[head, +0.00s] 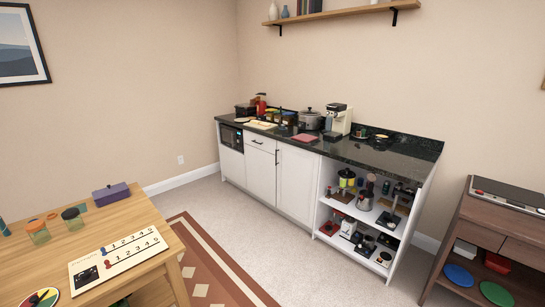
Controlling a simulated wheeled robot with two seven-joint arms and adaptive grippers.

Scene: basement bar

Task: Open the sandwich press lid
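I cannot make out the sandwich press for certain at this distance. A dark, low, boxy object (245,110) sits at the far left end of the dark counter (400,157), but it is too small to identify. Several small appliances also stand on the open shelves under the counter's right end, and I cannot tell whether one is a press. Neither of my grippers is in view.
A wooden table (160,262) with a game board (118,259) and a purple box (111,194) stands at the lower left. A patterned rug (215,265) lies beside it. Carpet (315,272) is clear before the white cabinet (297,175). A brown shelf unit (455,235) stands right.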

